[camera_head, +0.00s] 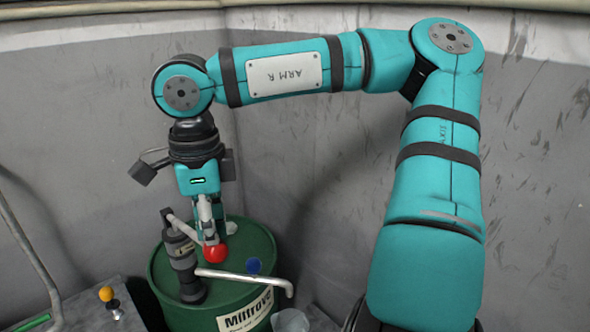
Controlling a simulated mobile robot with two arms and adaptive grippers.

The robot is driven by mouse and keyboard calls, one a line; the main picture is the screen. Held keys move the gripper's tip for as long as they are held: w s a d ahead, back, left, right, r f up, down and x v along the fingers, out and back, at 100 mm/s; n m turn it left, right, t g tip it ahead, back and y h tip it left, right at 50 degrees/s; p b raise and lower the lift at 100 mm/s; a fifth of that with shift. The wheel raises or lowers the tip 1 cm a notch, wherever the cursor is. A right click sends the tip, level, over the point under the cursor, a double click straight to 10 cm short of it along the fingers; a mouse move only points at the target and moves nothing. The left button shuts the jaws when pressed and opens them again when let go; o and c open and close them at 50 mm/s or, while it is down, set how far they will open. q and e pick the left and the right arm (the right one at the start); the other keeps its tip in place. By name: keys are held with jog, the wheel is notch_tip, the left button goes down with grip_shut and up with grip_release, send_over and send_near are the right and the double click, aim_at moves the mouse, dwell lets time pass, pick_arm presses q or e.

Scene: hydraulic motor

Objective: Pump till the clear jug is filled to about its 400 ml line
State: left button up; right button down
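A dark hand pump (183,262) stands upright on top of a green drum (262,254). Its pale lever (184,229) slopes down to the right and ends in a red ball knob (214,252). My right gripper (212,232) points down at the knob end of the lever, its fingertips right by the knob. I cannot tell whether the fingers are closed on it. A pale spout pipe (245,278) runs right from the pump and bends down. The clear jug (290,321) is below the spout end, cut off by the bottom edge. Its level line and contents cannot be read. My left gripper is out of view.
A blue cap (254,266) sits on the drum top, and the drum has a pale label (245,313). At lower left a grey surface (85,312) carries an orange-yellow knob (106,294). A grey pipe (32,255) curves at the left. Grey walls close in behind.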

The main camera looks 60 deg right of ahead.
notch_tip(320, 180, down, 12)
jog(key=b, duration=1)
notch_tip(320, 180, up, 15)
jog(key=p, duration=1)
jog(key=shift+f, duration=0.1)
jog(key=shift+r+p, duration=1.6)
jog(key=shift+r, duration=0.45)
jog(key=shift+f, duration=0.15)
